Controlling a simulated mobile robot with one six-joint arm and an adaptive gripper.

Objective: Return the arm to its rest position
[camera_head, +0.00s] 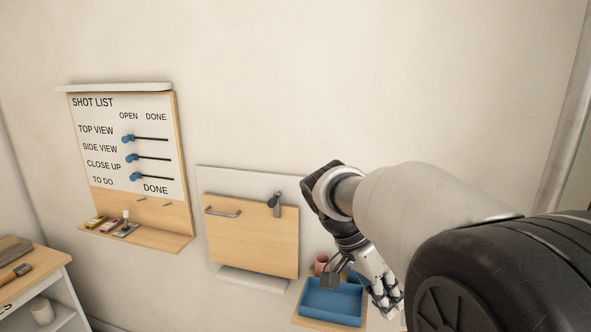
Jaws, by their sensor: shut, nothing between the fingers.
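My arm reaches in from the right side of the view, bent at a black joint. My gripper (386,304) hangs below it, pointing down, at the right edge of a blue tray (333,312). The gripper is shut and I see nothing held in it. It covers part of the tray's right side. I cannot tell how high it is above the tray.
The tray sits on a small wooden shelf (302,319), with a pinkish cup (321,264) behind it. A wooden panel with handles (251,236) and a shot list board (125,145) are on the wall. A bench (32,276) holds a hammer. The upper wall is bare.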

